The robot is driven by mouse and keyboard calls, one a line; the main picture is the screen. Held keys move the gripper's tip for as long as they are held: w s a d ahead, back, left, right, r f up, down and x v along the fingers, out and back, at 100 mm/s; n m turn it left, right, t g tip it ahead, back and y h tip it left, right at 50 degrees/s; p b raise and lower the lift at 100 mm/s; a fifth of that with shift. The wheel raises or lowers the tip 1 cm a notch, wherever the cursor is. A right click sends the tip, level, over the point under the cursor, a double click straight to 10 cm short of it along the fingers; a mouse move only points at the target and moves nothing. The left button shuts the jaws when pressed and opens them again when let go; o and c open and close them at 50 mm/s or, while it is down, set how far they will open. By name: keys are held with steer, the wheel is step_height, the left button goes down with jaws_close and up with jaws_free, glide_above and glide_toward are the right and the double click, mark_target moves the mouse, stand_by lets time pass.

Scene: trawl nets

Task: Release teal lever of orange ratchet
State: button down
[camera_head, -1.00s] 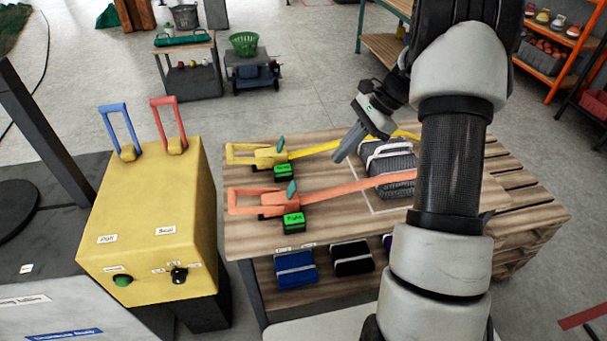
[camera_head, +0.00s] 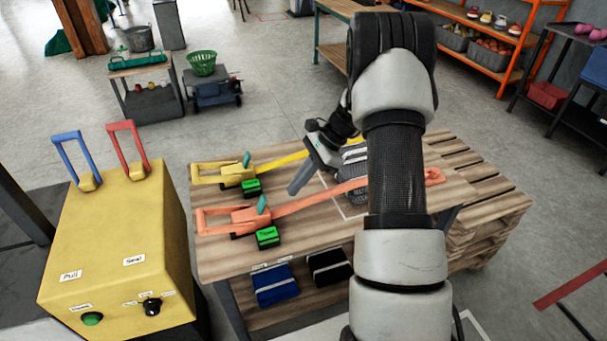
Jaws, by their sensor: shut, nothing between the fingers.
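The orange ratchet (camera_head: 248,217) lies on the wooden table, with its handle loop to the left and its orange strap (camera_head: 318,196) running right. Its small teal lever (camera_head: 262,204) stands up on its right end. My gripper (camera_head: 296,189) is shut and empty. In the picture it is to the right of the teal lever and apart from it, just above the line of the orange strap; its exact height is unclear. The yellow ratchet (camera_head: 235,174) with its own teal lever (camera_head: 247,159) lies behind the orange one.
Green-topped blocks (camera_head: 268,238) sit beside the ratchets. A grey net bundle (camera_head: 357,193) lies on the table (camera_head: 225,258), partly hidden by my arm. A yellow machine (camera_head: 115,240) with blue and red levers stands left. Folded dark bundles (camera_head: 275,285) are on the shelf below.

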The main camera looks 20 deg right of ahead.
mark_target(261, 205)
steer(key=x, duration=0.4)
steer(key=shift+a+r, duration=0.5)
steer(key=shift+a, duration=0.35)
steer(key=shift+a+r, duration=0.5)
steer(key=shift+a, duration=0.35)
steer(key=shift+r, duration=0.1)
